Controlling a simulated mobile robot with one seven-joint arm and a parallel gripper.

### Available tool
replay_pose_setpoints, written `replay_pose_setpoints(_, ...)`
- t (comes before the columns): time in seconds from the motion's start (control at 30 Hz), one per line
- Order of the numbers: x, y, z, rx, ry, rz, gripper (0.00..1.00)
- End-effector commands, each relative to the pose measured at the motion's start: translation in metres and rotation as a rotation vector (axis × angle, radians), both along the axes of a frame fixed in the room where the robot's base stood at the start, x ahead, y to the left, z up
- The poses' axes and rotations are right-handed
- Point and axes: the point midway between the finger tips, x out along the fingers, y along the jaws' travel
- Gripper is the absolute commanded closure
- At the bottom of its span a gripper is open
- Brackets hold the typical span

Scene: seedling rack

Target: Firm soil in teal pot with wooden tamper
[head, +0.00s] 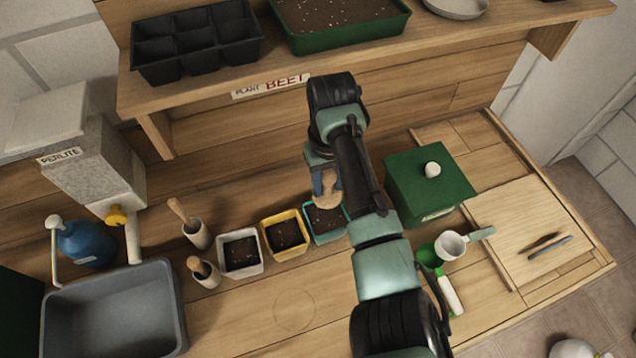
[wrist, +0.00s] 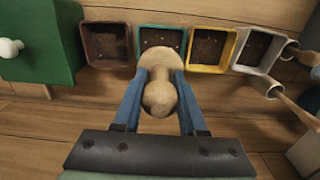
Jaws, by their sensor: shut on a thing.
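My gripper (head: 325,178) is shut on the wooden tamper (head: 328,196), a pale tool with a rounded knob and a flat round foot. In the wrist view the tamper (wrist: 159,97) sits between the blue fingers of my gripper (wrist: 160,92), knob toward the camera. The teal pot (head: 331,238) holds dark soil and is partly covered by the tamper. In the wrist view the teal pot (wrist: 160,27) shows just beyond the tamper's foot, which overlaps its near edge. I cannot tell whether the foot touches the soil.
A yellow pot (head: 303,252) and white pot (head: 243,272) stand left of the teal pot. A brown pot (wrist: 105,64) flanks its other side. A green box (head: 425,180) stands right. Wooden tools in two holders, a grey basin (head: 175,310) and an overhead shelf (head: 200,103) surround the bench.

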Motion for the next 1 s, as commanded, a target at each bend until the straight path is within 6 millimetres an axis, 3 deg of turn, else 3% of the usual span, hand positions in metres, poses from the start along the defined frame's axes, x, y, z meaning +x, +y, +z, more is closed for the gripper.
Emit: replay_pose_setpoints(1.0,0.000,0.001,-0.079,0.001,0.000,0.000,1.00)
